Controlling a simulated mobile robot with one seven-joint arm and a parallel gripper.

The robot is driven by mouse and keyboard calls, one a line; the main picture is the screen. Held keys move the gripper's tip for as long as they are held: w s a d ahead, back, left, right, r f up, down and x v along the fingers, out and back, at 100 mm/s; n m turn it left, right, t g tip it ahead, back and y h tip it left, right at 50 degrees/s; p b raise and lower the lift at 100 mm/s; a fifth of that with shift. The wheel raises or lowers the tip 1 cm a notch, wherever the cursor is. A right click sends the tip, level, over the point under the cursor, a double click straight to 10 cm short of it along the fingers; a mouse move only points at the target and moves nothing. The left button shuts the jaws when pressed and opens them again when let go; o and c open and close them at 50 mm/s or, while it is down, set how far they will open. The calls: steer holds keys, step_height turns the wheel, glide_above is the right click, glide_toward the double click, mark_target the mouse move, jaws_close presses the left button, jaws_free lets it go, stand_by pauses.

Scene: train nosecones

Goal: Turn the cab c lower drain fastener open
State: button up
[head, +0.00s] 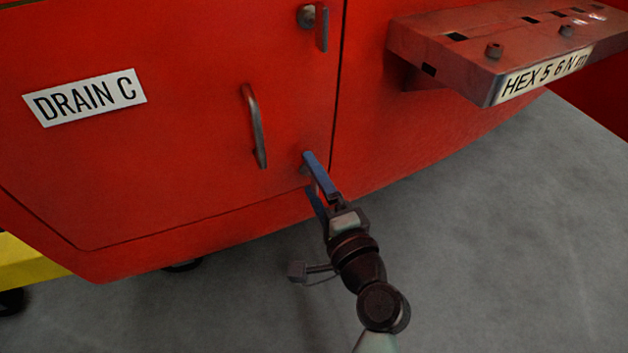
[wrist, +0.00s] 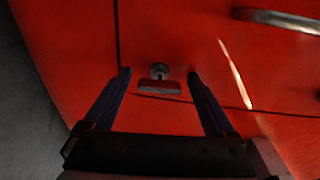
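The lower drain fastener (wrist: 160,86) shows in the wrist view as a round grey stub with a short bar across it. It sits on the red panel between my fingertips, with a gap on each side. The bar lies roughly parallel to the grey door handle (wrist: 280,19). My gripper (wrist: 160,76) is open and empty, its two blue fingers on either side of the fastener. In the head view my gripper (head: 309,176) is at the lower right corner of the door marked DRAIN C (head: 180,110). There the fingers hide most or all of the lower fastener.
An upper fastener (head: 310,17) with a vertical bar sits at the door's upper right. The door handle (head: 254,126) stands out left of my gripper. A red shelf (head: 450,55) labelled HEX 5 6 N m juts out at the upper right. Grey floor (head: 500,250) is clear.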

steer(key=p+v, duration=0.2)
steer(key=v, duration=1.1)
